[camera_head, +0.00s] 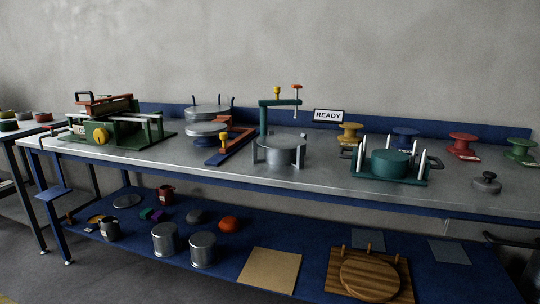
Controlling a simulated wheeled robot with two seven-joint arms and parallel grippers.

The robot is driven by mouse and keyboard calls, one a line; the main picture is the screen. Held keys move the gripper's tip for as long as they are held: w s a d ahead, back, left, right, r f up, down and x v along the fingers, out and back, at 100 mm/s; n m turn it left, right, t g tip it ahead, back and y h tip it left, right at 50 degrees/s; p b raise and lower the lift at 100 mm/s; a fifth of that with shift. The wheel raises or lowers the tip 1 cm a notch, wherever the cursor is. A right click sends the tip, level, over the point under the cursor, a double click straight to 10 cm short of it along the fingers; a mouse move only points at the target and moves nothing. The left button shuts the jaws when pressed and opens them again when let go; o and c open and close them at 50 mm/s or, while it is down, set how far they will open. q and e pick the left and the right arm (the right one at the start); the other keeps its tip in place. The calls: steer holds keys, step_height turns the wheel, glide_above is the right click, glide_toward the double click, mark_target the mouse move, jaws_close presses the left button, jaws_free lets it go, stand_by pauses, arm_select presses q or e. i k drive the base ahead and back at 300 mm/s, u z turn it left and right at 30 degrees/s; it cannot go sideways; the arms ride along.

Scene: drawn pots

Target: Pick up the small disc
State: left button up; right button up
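A small dark grey disc with a knob on top (487,184) lies on the bench top near the right front edge. It is the small disc that stands most apart on the bench. A flat grey disc (127,201) lies at the left of the lower shelf, and a small dark rounded piece (196,216) lies there too. I cannot tell for certain which one the task names.
The long grey bench (330,180) carries a green press (110,130), a clamp stand (280,150), a teal pot in a rack (390,162) and several coloured spools. The blue lower shelf (225,265) holds metal cans and a round wooden board (370,278). A dark bar (510,240) juts in at right.

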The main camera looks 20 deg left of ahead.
mark_target(274, 141)
steer(key=u, duration=1.55)
steer(key=i, duration=1.25)
steer(key=z, duration=0.7)
steer(key=i, duration=1.05)
steer(key=z, duration=0.95)
